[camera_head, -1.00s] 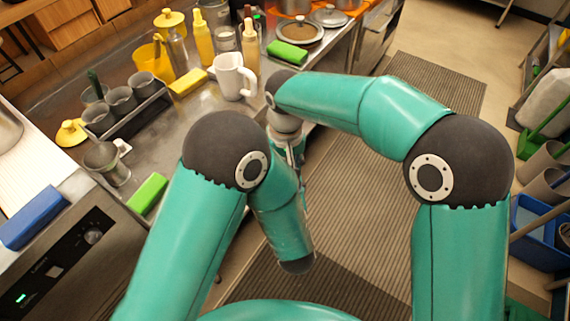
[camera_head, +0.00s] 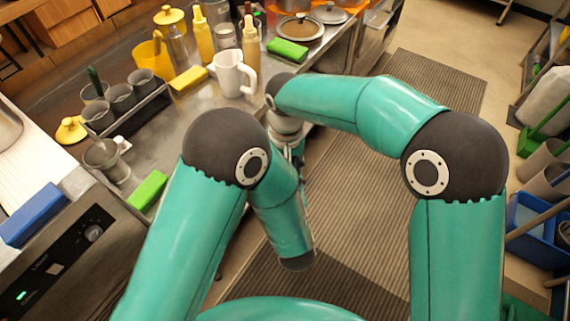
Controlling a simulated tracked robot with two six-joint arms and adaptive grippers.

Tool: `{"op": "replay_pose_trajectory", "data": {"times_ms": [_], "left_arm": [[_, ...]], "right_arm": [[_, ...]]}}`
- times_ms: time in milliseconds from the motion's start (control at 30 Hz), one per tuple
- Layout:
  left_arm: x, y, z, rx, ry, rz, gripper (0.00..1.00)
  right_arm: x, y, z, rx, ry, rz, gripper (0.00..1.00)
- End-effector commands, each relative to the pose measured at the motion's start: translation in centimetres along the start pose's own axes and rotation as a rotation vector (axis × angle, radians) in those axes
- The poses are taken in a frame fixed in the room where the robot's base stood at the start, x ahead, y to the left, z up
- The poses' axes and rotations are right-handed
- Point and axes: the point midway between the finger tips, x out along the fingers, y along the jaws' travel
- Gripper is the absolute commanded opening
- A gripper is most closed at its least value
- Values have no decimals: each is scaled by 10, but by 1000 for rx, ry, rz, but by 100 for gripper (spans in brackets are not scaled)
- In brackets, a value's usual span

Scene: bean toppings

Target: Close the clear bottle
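A see-through jar with a yellow lid on top (camera_head: 170,17) stands at the back of the steel counter. A second, greyish see-through vessel (camera_head: 107,160) stands open near the counter's front left. A loose yellow lid (camera_head: 71,130) with a knob lies on the counter just behind it. I cannot tell for sure which vessel is the clear bottle. My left arm bends down at the middle, and its gripper is not in view. My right arm reaches across to the counter's edge. Its gripper end (camera_head: 297,152) is mostly hidden behind my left arm, so its fingers cannot be read.
A white mug (camera_head: 234,74), yellow sponge (camera_head: 188,78), yellow container (camera_head: 153,56) and squeeze bottles (camera_head: 203,36) crowd the back. A rack of grey cups (camera_head: 130,115) stands at left. Green sponges (camera_head: 148,190) (camera_head: 287,50) lie near the counter's edges. Ribbed mats (camera_head: 350,180) cover the floor.

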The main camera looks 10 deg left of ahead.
Motion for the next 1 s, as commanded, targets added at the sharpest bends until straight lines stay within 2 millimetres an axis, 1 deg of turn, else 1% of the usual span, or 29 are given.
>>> {"op": "replay_pose_trajectory", "data": {"times_ms": [67, 167, 800, 900, 1000], "left_arm": [[0, 0, 1, -1, -2, 0, 0], [0, 0, 1, -1, -2, 0, 0], [0, -1, 0, 1, -1, -3, 0], [0, -1, 0, 2, -1, -3, 0], [0, -1, 0, 2, 0, -3, 0]], "right_arm": [[0, 0, 0, 107, 0, 0, 31], [0, -1, 0, 312, 0, 0, 31], [0, -3, -5, 1781, 1, -7, 31], [0, -3, -6, 1980, 1, -9, 31], [0, -2, -6, 2117, 1, -10, 31]]}}
